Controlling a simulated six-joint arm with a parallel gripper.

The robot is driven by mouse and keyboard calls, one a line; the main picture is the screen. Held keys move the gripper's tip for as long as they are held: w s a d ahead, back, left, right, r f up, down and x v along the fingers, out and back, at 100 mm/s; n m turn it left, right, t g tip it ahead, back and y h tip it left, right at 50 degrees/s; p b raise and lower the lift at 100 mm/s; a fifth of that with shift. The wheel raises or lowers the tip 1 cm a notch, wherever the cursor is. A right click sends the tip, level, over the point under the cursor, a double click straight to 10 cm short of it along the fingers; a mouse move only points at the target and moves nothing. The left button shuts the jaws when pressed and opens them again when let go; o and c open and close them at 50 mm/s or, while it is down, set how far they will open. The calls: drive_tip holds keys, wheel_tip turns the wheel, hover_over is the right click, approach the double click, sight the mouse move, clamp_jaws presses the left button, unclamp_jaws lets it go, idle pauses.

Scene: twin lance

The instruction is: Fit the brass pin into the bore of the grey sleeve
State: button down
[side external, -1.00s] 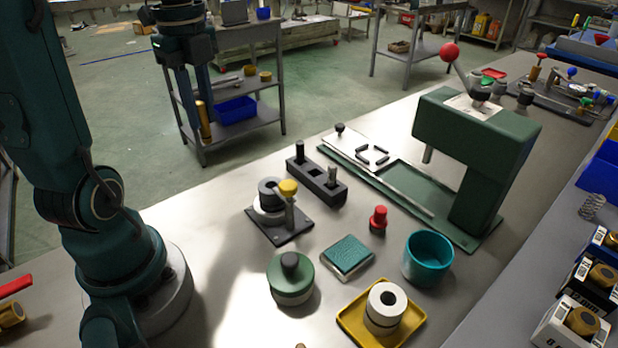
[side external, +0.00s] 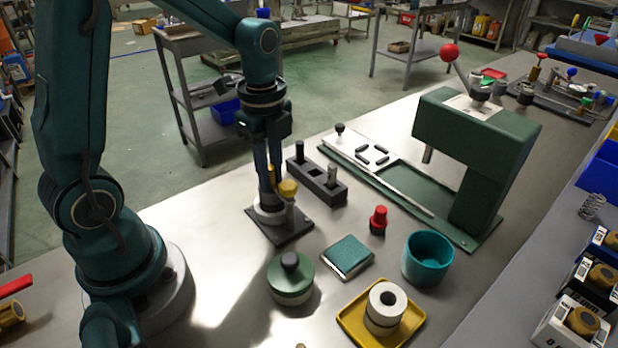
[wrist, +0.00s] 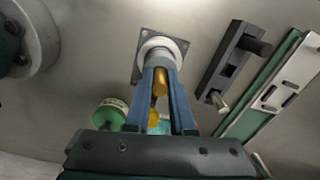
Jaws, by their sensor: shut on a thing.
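My gripper (side external: 268,185) is shut on the brass pin (wrist: 160,82), which stands roughly upright between the fingers. In the side view it is over the clamp fixture, whose dark base plate (side external: 290,228) lies on the bench. The grey sleeve (wrist: 160,57) sits in the fixture's pale round seat (wrist: 174,45). In the side view the fingers hide most of the sleeve. The pin's lower end appears at or just above the sleeve; I cannot tell whether it is inside the bore. The yellow clamp knob (side external: 288,187) is close beside the fingers.
A dark block with posts (side external: 317,182) stands behind the fixture. The green round weight (side external: 290,280), green pad (side external: 347,257) and red knob (side external: 378,220) are in front and to the right. Farther right are a teal cup (side external: 427,258), yellow tray (side external: 352,325) and green press (side external: 470,150).

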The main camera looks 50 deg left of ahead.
drive_tip(key=shift+f, duration=0.35)
